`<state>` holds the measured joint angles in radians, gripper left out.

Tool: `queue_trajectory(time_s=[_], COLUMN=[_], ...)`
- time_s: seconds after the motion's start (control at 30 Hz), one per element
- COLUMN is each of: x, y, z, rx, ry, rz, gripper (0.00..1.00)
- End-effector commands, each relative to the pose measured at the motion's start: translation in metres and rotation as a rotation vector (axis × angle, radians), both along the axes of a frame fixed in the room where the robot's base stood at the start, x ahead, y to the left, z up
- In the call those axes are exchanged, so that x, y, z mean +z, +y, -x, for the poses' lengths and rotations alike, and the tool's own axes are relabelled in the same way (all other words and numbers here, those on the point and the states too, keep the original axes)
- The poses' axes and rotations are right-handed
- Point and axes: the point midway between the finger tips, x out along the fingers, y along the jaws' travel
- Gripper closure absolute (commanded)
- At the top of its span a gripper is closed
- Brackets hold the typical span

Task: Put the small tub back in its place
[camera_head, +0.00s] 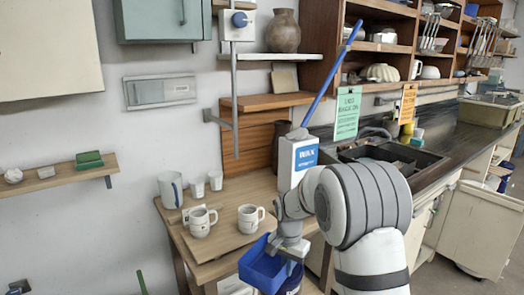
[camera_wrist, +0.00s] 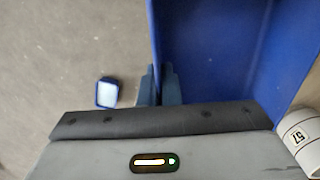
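The small tub is a blue, open-topped box (camera_head: 258,268), in the head view at the lower middle, just off the front of the wooden table. My gripper (camera_head: 288,256) is at its right side. In the wrist view, my gripper's two dark fingers (camera_wrist: 159,88) are close together on either side of the tub's left wall. The tub's blue inside (camera_wrist: 212,50) fills the upper right and looks empty. The tub's underside and what is beneath it are hidden.
The wooden table (camera_head: 228,268) holds a board with two mugs, a jug and small cups. A white cylinder marked 57 (camera_wrist: 302,138) is close at right in the wrist view. A small blue-rimmed object (camera_wrist: 107,92) is lower down, over grey floor. A dark counter (camera_head: 450,140) runs right.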

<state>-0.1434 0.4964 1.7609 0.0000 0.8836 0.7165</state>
Motion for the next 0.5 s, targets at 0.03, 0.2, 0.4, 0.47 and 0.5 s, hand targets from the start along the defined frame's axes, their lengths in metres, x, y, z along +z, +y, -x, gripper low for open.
queue_trajectory(time_s=[0.03,0.2,0.4,0.47,0.5], x=[-0.018,-0.074,-0.114,-0.12,-0.124], y=[-0.01,-0.043,-0.067,-0.07,-0.072], z=[0.007,0.033,0.061,0.065,0.068], rx=[0.051,0.287,0.49,0.526,0.544], ry=[0.009,0.008,0.005,0.003,0.003], rz=[0.001,0.0,0.0,-0.001,0.0], gripper=[1.0,1.0,1.0,1.0,1.0])
